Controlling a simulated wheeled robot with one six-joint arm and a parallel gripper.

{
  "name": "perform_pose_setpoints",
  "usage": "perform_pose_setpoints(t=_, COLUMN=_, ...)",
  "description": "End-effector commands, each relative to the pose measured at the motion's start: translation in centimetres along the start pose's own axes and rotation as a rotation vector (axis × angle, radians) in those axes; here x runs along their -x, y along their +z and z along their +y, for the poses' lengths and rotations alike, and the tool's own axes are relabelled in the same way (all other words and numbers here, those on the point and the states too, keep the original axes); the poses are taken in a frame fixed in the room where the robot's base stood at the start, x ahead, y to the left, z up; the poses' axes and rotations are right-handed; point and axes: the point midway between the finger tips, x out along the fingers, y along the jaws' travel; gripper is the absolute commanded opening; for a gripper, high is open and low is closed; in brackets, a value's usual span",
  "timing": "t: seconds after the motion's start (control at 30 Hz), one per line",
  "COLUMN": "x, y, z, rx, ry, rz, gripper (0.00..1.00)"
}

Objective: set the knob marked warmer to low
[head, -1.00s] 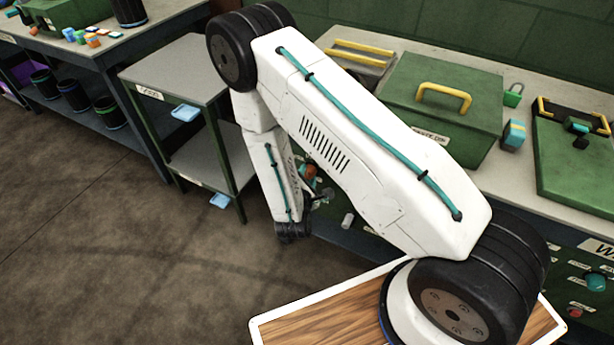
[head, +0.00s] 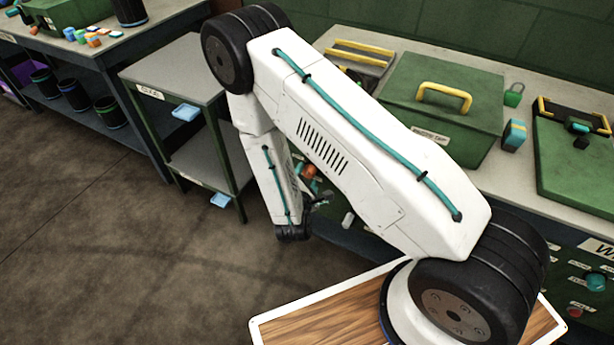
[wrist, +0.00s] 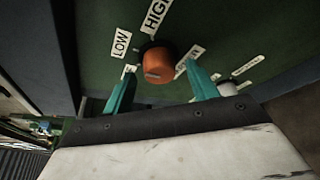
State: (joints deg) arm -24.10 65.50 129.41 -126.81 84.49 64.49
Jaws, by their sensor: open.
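An orange knob (wrist: 156,60) with a grey mark on its face sits on a green panel in the wrist view. A LOW label (wrist: 120,43) is at its upper left and a HIGH label (wrist: 156,16) is above it. My gripper (wrist: 158,70) is open, with one teal finger on each side of the knob. I cannot tell whether they touch it. In the head view the knob (head: 309,172) shows small beside my forearm, and my gripper is mostly hidden.
A pale knob (wrist: 229,88) with its own label is close to the right finger. A green case (head: 440,100) with a yellow handle stands on the bench above. A grey shelf cart (head: 175,72) stands left of my arm.

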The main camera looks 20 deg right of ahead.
Motion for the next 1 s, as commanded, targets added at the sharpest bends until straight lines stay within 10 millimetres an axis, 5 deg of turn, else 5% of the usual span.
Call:
perform_pose_setpoints(t=0.4, x=6.4, y=-0.1, z=0.1, rx=0.001, ry=0.003, rz=0.005, gripper=0.58)
perform_pose_setpoints(t=1.0, x=7.0, y=-0.1, z=0.1, rx=0.0, ry=0.002, rz=0.002, gripper=0.58)
